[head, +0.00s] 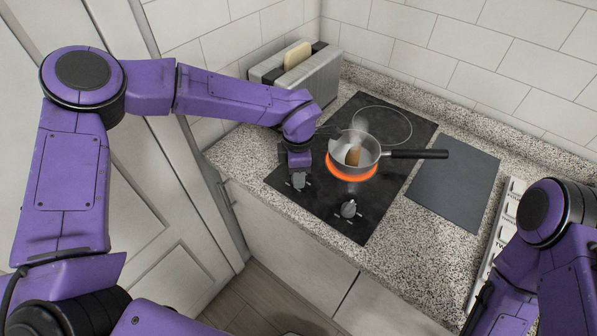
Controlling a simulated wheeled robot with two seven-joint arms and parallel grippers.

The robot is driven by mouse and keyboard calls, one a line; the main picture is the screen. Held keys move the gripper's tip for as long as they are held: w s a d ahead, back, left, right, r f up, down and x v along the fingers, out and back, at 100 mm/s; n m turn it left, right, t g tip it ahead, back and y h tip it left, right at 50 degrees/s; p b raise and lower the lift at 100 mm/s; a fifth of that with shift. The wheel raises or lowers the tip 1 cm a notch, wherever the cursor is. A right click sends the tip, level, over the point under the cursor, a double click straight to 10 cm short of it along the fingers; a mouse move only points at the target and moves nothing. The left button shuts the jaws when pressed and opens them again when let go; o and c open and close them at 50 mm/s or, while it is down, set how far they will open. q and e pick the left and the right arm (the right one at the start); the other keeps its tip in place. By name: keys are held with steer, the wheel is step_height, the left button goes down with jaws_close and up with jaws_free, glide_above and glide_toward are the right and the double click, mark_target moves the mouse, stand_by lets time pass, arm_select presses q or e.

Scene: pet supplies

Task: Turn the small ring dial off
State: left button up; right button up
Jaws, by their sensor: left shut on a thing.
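The black cooktop (308,210) has two grey dials on its front part, a left dial (299,182) and a right dial (348,208). My left gripper (299,172) points down over the left dial and is shut on it, hiding its upper part. The right dial stands free. The front ring (352,176) glows orange under a saucepan (368,143); it looks like the smaller ring. The back ring (382,110) is unlit and larger. My right arm is at the right edge; its gripper is out of view.
The saucepan holds a brown item (352,156), and its black handle (418,154) points right. A toaster (312,78) with bread (297,56) stands behind the cooktop. A dark grey board (455,172) lies right of it. A white slotted item (500,225) is farther right.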

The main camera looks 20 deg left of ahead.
arm_select(q)
steer(key=shift+n, duration=0.3)
steer(key=o, duration=1)
steer(key=shift+o, duration=0.2)
step_height(320, 180, up, 11)
steer(key=b, duration=0.2)
steer(key=shift+f, duration=0.2)
